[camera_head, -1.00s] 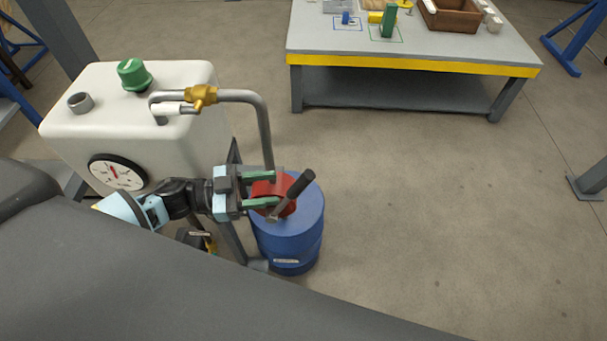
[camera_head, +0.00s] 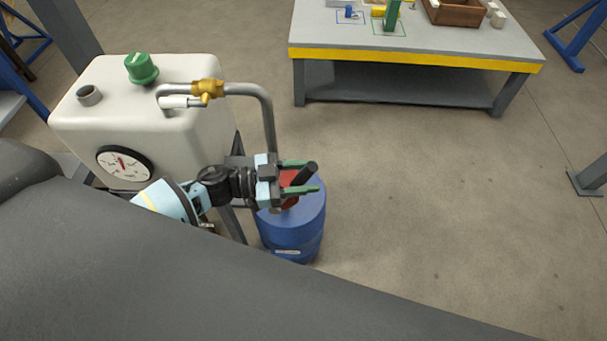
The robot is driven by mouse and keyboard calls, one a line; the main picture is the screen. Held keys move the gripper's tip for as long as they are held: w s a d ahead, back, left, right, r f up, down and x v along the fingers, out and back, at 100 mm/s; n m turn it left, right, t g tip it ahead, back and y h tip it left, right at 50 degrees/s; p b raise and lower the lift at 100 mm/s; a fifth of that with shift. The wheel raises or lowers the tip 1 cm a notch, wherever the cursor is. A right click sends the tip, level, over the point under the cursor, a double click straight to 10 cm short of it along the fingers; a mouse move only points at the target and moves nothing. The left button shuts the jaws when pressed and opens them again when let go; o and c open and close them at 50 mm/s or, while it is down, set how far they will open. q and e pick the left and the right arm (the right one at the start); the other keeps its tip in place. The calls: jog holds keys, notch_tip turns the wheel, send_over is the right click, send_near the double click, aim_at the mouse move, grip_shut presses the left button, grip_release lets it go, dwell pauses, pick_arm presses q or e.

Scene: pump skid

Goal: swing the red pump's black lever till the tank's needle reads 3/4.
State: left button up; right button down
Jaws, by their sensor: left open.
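The white tank (camera_head: 190,140) stands at the left, with a round gauge (camera_head: 124,163) on its front. The gauge's red needle points roughly up, slightly left; the dial marks are too small to read. The red pump (camera_head: 289,187) sits on top of a blue drum (camera_head: 295,228) and is partly hidden by my left gripper (camera_head: 308,177). The pump's black lever (camera_head: 304,174) tilts up to the right. My left gripper is open, its two green fingers reaching on either side of the lever. Whether they touch it cannot be told. My right gripper is not in view.
A grey pipe (camera_head: 268,115) with a brass valve (camera_head: 207,88) runs from the tank down to the drum. A green cap (camera_head: 141,68) is on the tank. A table with a yellow edge (camera_head: 420,60) stands at the back. The floor to the right is clear.

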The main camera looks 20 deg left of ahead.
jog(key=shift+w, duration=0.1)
pick_arm(q)
grip_shut()
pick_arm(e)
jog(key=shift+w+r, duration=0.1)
